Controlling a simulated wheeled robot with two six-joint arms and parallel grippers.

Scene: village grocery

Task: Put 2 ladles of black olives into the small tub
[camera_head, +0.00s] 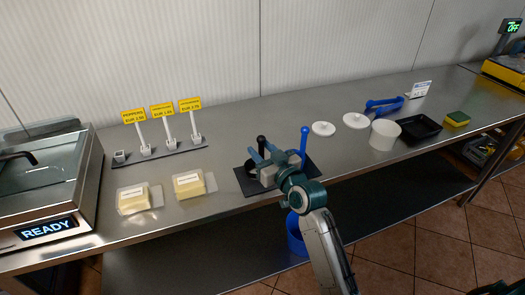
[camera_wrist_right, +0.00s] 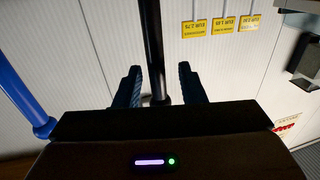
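A ladle with a black upright handle (camera_head: 261,144) stands at a dark mat (camera_head: 245,186) on the counter. My right gripper (camera_head: 262,160) is at this handle. In the right wrist view the black handle (camera_wrist_right: 153,45) runs between the two fingers of my right gripper (camera_wrist_right: 160,88), which stand apart with a gap beside it. A blue upright handle (camera_head: 304,142) stands just right of the gripper and shows at the left of the wrist view (camera_wrist_right: 20,95). A white tub (camera_head: 384,135) stands empty-handed and apart to the right; its contents are not clear. No olives can be made out. My left gripper is not in view.
Blue tongs (camera_head: 383,105), a black tray (camera_head: 420,128) and a sponge (camera_head: 457,119) are nearby. Two yellow-white packs (camera_head: 188,185) and price signs (camera_head: 162,110) stand left. A blue bin (camera_head: 296,236) is below.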

